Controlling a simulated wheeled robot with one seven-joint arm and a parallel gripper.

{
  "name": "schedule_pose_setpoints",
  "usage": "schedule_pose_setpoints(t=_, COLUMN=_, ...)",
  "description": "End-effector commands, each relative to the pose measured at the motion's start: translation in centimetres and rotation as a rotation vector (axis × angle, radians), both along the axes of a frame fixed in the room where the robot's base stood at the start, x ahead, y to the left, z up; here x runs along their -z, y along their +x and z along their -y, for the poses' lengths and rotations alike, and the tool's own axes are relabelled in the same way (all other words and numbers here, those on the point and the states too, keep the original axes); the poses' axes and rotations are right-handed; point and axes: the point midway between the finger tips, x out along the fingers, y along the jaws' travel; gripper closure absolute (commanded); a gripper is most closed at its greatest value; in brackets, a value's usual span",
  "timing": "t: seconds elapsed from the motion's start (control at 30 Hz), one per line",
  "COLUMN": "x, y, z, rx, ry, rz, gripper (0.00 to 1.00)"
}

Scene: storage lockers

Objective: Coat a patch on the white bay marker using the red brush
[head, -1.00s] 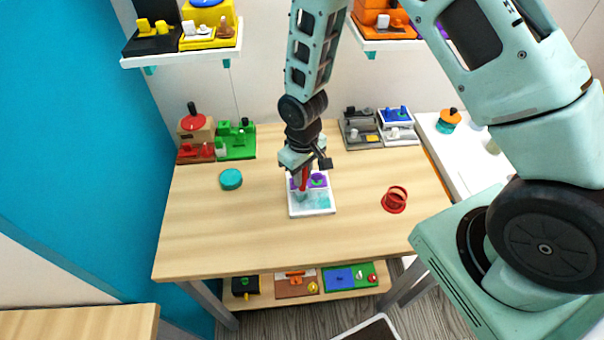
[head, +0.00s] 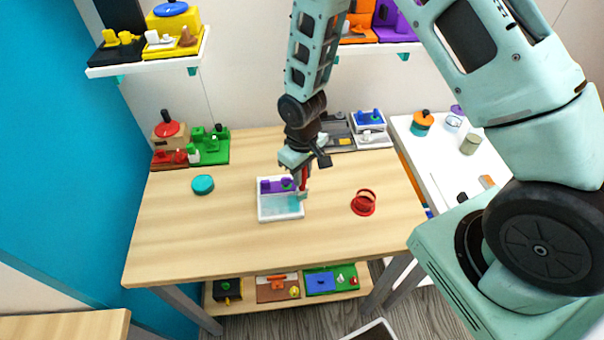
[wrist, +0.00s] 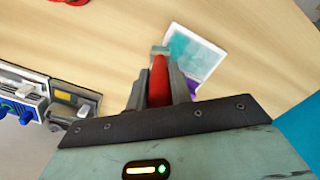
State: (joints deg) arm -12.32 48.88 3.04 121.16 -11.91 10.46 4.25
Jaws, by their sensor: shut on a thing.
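The white bay marker (head: 281,217) lies flat on the wooden table, a white-rimmed plate with a pale teal patch on its front part. Purple pieces and a green one stand along its back. My gripper (head: 303,175) is shut on the red brush (wrist: 158,82), which points down at the marker's right edge. In the wrist view the brush's greyish-teal tip (wrist: 158,51) is beside the marker (wrist: 176,30), whose teal face shows. I cannot tell whether the tip touches anything. My gripper's fingers (wrist: 158,88) flank the red handle.
A teal disc (head: 203,184) lies left of the marker and a red round piece (head: 363,202) lies to its right. Red and green blocks (head: 210,147) stand at the back left, grey and blue-white ones (head: 369,125) at the back right. The table's front is clear.

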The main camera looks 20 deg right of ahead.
Motion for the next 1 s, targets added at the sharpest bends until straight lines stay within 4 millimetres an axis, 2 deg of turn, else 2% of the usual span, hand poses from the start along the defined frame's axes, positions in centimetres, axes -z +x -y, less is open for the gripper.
schedule_pose_setpoints(t=0.03, x=-2.0, y=0.2, z=-0.1, rx=-0.001, ry=0.003, rz=0.007, gripper=1.0)
schedule_pose_setpoints(t=0.6, x=-6.9, y=1.0, z=-0.3, rx=-0.001, ry=0.001, rz=0.004, gripper=1.0)
schedule_pose_setpoints(t=0.77, x=-7.5, y=1.1, z=-0.3, rx=-0.001, ry=0.001, rz=0.002, gripper=1.0)
schedule_pose_setpoints(t=1.0, x=-7.5, y=1.1, z=-0.3, rx=0.0, ry=0.001, rz=0.002, gripper=1.0)
